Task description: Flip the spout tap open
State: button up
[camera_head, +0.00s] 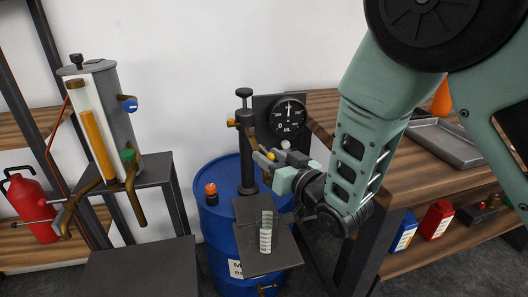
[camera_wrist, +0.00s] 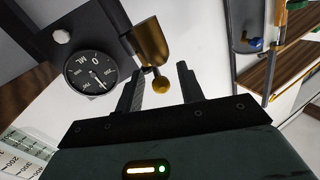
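A brass spout (camera_wrist: 150,42) with a small ball-ended tap lever (camera_wrist: 160,86) shows close up in the wrist view. The ball sits in the gap between my fingers, with no clear contact. In the head view the brass spout pipe (camera_head: 319,131) comes off the dial assembly above the blue drum (camera_head: 216,228). My gripper (camera_wrist: 159,72) is open, with one dark finger on each side of the ball.
The round dial (camera_head: 290,117) is close to my gripper and also shows in the wrist view (camera_wrist: 90,69). A small dark plate (camera_head: 278,255) with a graduated beaker (camera_head: 266,238) is below. A wooden bench (camera_head: 415,183) stands right; a grey cylinder (camera_head: 121,110) with brass pipes stands left.

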jog(key=shift+c, duration=0.4)
grip_shut()
jog(key=shift+s+a+m+t+h+b, duration=0.1)
jog(key=shift+a+m+t+h+b, duration=0.2)
jog(key=shift+m+t+h+b, duration=0.25)
jog(key=shift+s+a+m+t+h+b, duration=0.1)
jog(key=shift+a+m+t+h+b, duration=0.15)
jog(key=shift+m+t+h+b, duration=0.55)
jog(key=shift+r+g+h+p, duration=0.1)
jog(key=shift+g+h+p, duration=0.15)
jog(key=shift+g+p, duration=0.1)
jog(key=shift+o, duration=0.4)
grip_release()
